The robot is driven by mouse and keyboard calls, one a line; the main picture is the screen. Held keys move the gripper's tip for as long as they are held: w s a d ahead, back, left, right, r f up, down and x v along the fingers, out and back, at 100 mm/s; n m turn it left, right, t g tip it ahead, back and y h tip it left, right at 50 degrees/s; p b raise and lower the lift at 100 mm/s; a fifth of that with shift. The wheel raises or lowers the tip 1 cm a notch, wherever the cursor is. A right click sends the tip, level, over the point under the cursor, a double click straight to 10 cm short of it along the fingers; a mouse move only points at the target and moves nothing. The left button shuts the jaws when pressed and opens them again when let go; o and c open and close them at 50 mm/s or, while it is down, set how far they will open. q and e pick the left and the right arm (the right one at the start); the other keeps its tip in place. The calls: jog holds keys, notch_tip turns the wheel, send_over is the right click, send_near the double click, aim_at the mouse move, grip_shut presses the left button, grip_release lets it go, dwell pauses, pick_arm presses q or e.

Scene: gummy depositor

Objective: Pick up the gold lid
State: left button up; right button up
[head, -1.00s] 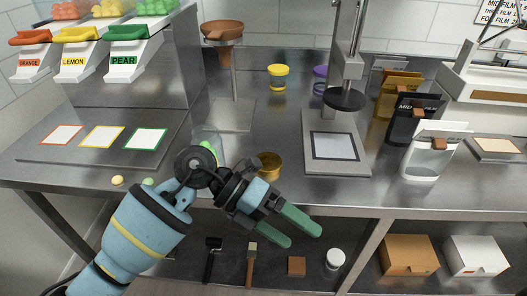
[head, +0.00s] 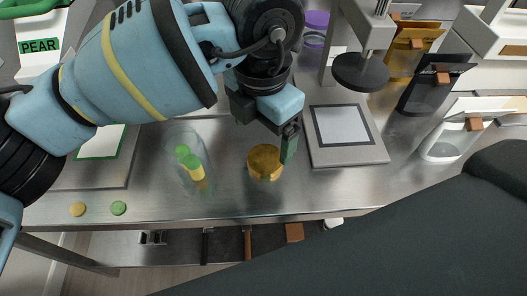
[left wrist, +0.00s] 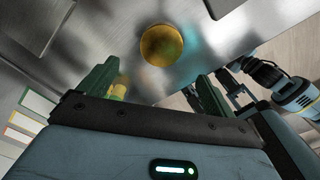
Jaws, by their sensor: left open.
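The gold lid (head: 264,162) is a round, shiny piece on the steel counter, between the clear jar and the flat plate of the press stand. My left gripper (head: 289,150) is over the counter just right of the lid in the head view, fingers pointing down, open and empty. In the left wrist view the lid (left wrist: 161,45) shows beyond the two green fingers (left wrist: 158,72), roughly between them and apart from both. In that view a blue and black arm of mine shows at the right; its jaws are too unclear to read.
A clear jar (head: 172,160) with green and yellow gummies stands left of the lid. The press stand (head: 377,150) is close on the right. Two loose gummies, yellow (head: 78,209) and green (head: 119,208), lie near the front edge. Pouches (head: 440,145) stand further right.

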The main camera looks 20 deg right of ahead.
aim_at(266, 158)
pick_arm(q)
jog(key=shift+w+f, duration=0.1)
jog(key=shift+f, duration=1.1)
jog(key=shift+d+f, duration=0.2)
jog(key=shift+f, duration=1.1)
jog(key=shift+d+f, duration=0.15)
jog(key=shift+f, duration=1.1)
jog(key=shift+c, duration=0.3)
jog(key=c, duration=1)
